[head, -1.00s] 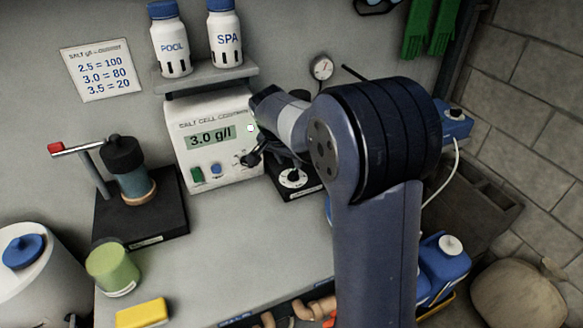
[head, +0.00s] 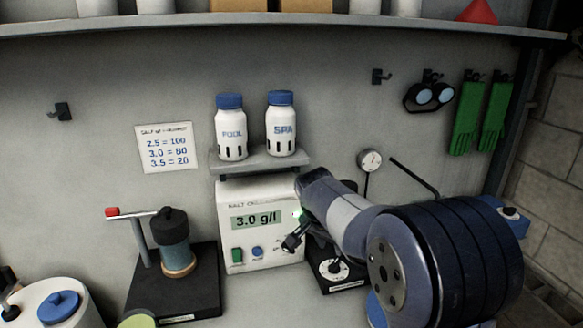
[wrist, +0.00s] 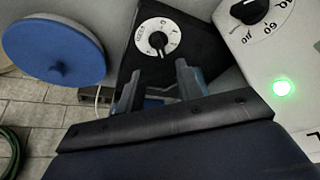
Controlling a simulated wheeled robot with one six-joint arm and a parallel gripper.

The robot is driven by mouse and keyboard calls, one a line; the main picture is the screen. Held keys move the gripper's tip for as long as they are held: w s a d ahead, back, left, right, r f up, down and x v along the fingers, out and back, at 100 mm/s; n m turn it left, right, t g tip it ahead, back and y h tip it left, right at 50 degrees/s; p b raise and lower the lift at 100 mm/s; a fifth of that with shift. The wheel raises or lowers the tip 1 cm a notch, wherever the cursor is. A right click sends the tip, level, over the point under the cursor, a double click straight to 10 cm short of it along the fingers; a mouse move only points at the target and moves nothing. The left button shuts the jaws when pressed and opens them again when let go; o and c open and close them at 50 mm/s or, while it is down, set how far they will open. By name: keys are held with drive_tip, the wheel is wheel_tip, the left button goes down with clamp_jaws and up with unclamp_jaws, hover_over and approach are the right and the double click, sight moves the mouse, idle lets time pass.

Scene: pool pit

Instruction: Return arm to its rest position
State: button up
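My arm reaches in from the lower right in the head view, with my gripper (head: 292,242) in front of the lower right part of the white salt cell controller (head: 262,256). In the wrist view my gripper (wrist: 158,86) has its two fingers apart with nothing held between them. The controller also shows in the wrist view (wrist: 300,62), with its black knob (wrist: 249,10) and a lit green lamp (wrist: 283,88). Its display (head: 256,219) reads 3.0 g/l. Whether a finger touches the controller cannot be told.
A black box with a white dial (head: 334,270) stands right of the controller, close beyond the fingers in the wrist view (wrist: 158,38). A shelf (head: 262,160) holds the POOL bottle (head: 231,128) and SPA bottle (head: 281,124). A black-based stand (head: 178,290) is at left.

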sight(334, 263)
drive_tip(key=x, duration=0.8)
drive_tip(key=shift+d+f+p, duration=0.1)
drive_tip(key=shift+f+p, duration=0.2)
drive_tip(key=shift+p, duration=0.05)
drive_tip(key=shift+w+r+n+p, duration=0.1)
drive_tip(key=shift+r+n+p, duration=0.15)
drive_tip(key=shift+p, duration=0.3)
drive_tip(key=shift+n+y+p, duration=0.3)
drive_tip(key=shift+n+p, duration=0.15)
drive_tip(key=shift+n, duration=0.1)
drive_tip(key=shift+f, duration=0.2)
drive_tip(key=shift+f, duration=0.1)
